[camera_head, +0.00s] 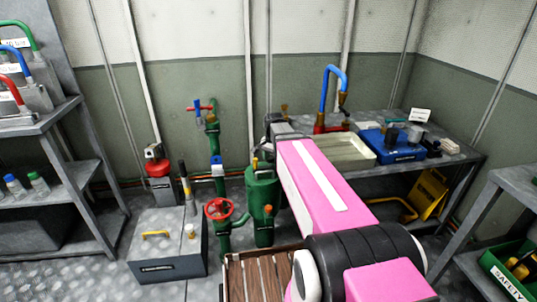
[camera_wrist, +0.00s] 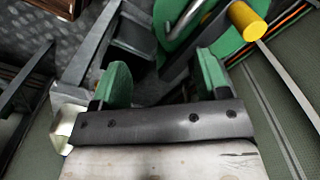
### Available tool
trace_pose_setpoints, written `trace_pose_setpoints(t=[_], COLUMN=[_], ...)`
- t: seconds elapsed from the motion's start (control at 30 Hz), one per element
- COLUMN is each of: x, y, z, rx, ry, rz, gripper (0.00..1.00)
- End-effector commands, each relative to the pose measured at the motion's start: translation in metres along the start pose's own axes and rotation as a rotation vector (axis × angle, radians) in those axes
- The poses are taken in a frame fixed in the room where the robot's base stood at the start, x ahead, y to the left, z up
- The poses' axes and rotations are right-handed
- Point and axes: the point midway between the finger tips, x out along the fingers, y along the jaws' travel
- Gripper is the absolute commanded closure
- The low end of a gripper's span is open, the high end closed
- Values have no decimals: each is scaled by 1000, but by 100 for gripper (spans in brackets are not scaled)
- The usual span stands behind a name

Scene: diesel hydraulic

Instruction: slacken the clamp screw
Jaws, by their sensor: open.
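My gripper (camera_wrist: 165,78) is open in the wrist view, with a green pad on each finger and nothing seen between them. In the head view its fingertips are hidden around the far end of my pink arm. A green vessel (camera_head: 263,205) stands upright on the floor just left of my arm. In the wrist view a green round body (camera_wrist: 172,45) lies just beyond the fingers, with a bare metal bar (camera_wrist: 186,17) across it and a yellow cylinder (camera_wrist: 246,20) beside it. I cannot tell which part is the clamp screw.
A red handwheel (camera_head: 219,209) on green pipework stands left of the vessel. A grey box (camera_head: 166,270) sits on the floor. A bench with a cream tray (camera_head: 338,151) and a blue case (camera_head: 391,147) stands behind my arm. Shelving (camera_head: 62,192) lines the left.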

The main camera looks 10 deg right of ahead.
Motion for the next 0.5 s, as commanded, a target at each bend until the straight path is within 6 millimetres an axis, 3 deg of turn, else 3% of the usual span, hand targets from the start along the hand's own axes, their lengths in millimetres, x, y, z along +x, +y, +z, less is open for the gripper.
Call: trace_pose_setpoints(t=[0.03, 0.23, 0.37, 0.5], x=[-16, -59, -70, -66], y=[-18, -46, -52, -52], z=[-17, -42, -48, -48], rx=[91, 379, 460, 478], ry=[2, 0, -1, -2], rz=[-3, 0, 3, 4], gripper=[31, 31, 31, 31])
